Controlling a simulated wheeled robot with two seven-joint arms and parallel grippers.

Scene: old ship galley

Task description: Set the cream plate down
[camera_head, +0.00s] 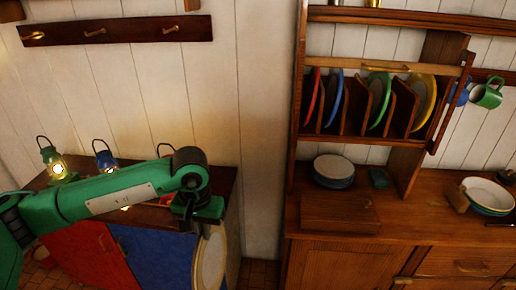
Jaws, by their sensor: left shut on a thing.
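My left gripper (205,222) hangs in front of the low cabinet at the left, its jaws pointing down. It is shut on the cream plate (211,265). The plate hangs on edge below the jaws, tilted nearly upright, and the bottom of the frame cuts it off. A stack of plates (334,167), pale on top with blue below, lies on the wooden counter to the right, well apart from the gripper. My right gripper is not in view.
The counter (440,203) has bare wood right of the plate stack. A rack (396,104) above holds red, blue, green and yellow-rimmed plates on edge. Several bowls or plates (487,193) are stacked at the far right. Lanterns (53,163) stand on the left cabinet.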

